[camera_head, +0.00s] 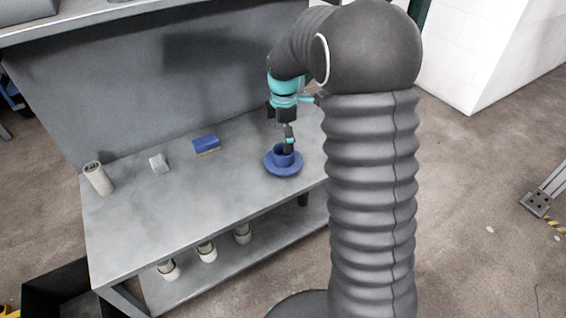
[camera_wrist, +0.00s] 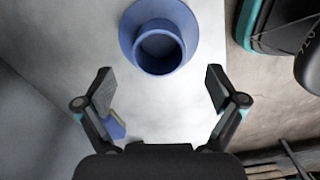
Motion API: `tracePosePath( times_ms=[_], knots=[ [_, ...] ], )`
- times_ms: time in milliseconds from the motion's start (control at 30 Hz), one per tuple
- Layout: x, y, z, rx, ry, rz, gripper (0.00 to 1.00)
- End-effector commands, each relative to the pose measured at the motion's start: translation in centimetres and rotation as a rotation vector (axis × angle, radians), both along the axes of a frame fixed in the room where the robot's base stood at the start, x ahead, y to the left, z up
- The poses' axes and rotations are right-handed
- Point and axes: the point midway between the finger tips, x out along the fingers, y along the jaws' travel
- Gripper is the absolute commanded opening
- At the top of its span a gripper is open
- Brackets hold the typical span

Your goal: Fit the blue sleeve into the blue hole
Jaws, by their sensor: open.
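A blue round piece stands on the grey table: a wide flange (camera_head: 284,170) with a hollow upright cylinder (camera_head: 283,154) in its middle. In the wrist view the flange (camera_wrist: 128,30) and the open-topped cylinder (camera_wrist: 160,47) show near the top. I cannot tell whether the cylinder is a separate sleeve seated in a blue hole or one piece with the flange. My gripper (camera_wrist: 159,80) is open and empty, its fingers spread wide. In the head view my gripper (camera_head: 289,140) is right at the cylinder's rim; in the wrist view its fingertips are apart from the cylinder.
A blue block (camera_head: 206,143) lies on the table (camera_head: 150,215) to the left, partly hidden behind a finger in the wrist view (camera_wrist: 115,128). A small grey piece (camera_head: 158,163) and a pale cylinder (camera_head: 98,178) stand farther left. Several white-and-dark parts (camera_head: 206,251) sit on the lower shelf.

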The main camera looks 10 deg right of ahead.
Motion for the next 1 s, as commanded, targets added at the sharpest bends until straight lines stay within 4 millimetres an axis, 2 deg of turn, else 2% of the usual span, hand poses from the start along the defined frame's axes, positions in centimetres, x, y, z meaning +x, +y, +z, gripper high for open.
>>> tracePosePath(
  times_ms=[267,600,900,1000],
  knots=[
    [0.0,0.0,-1.9,0.000,0.000,-0.001,0.95],
    [0.1,0.2,-6.1,0.000,0.000,-0.001,0.95],
    [0.1,0.2,-6.4,0.000,-0.001,-0.001,0.95],
    [0.1,0.2,-6.4,0.000,-0.001,-0.001,0.70]
  ],
)
